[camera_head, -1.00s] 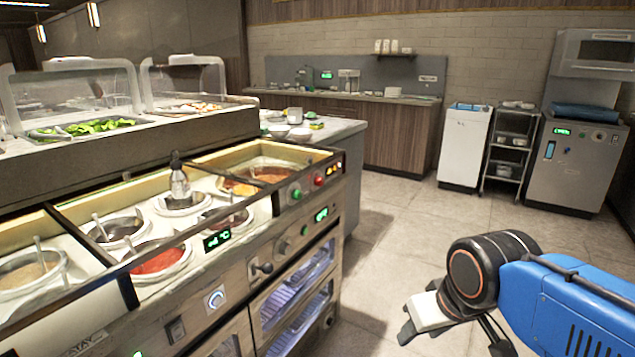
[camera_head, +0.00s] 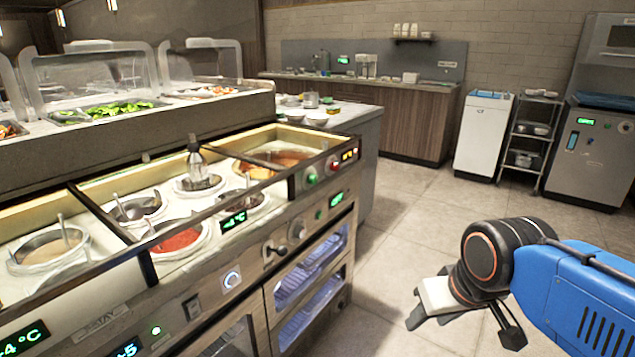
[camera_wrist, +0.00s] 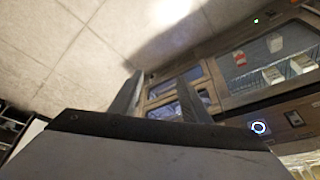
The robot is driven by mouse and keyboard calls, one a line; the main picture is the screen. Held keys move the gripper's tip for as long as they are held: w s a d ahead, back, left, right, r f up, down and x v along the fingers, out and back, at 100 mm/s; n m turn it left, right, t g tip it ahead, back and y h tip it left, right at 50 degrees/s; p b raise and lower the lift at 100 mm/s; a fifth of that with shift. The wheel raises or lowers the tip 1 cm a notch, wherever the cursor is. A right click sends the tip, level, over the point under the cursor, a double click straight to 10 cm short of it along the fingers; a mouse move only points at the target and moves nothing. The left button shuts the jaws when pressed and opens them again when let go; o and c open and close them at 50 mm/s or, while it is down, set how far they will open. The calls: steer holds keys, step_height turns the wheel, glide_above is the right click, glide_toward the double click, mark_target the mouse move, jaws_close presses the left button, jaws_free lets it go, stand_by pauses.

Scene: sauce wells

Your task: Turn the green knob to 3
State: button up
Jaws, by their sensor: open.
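The green knob (camera_head: 311,180) is small and sits on the upper front panel of the sauce counter (camera_head: 215,265), at the right end. A red knob (camera_head: 335,165) is just right of it. The marks around the green knob are too small to read. My gripper (camera_head: 463,331) is open and empty at the lower right, over the floor and well apart from the counter. Its two fingers (camera_wrist: 160,92) also show in the wrist view, with floor and the counter's front beyond them. I cannot make out the green knob in the wrist view.
A black handle (camera_head: 276,249) and a grey knob (camera_head: 297,230) sit lower on the counter front, near a lit ring button (camera_head: 231,280). Sauce wells (camera_head: 180,238) fill the top. The tiled floor (camera_head: 410,225) between counter and arm is clear. A white cabinet (camera_head: 482,137) stands at the back.

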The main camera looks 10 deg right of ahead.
steer(key=w+a+m+g+y, duration=0.2)
steer(key=w+a+m+y, duration=0.25)
steer(key=a, duration=0.25)
steer(key=m+t+y, duration=0.9)
steer(key=m, duration=0.5)
glide_toward(315, 180)
steer(key=x, duration=0.8)
steer(key=shift+w, duration=0.1)
steer(key=c, duration=1)
steer(key=shift+c, duration=0.2)
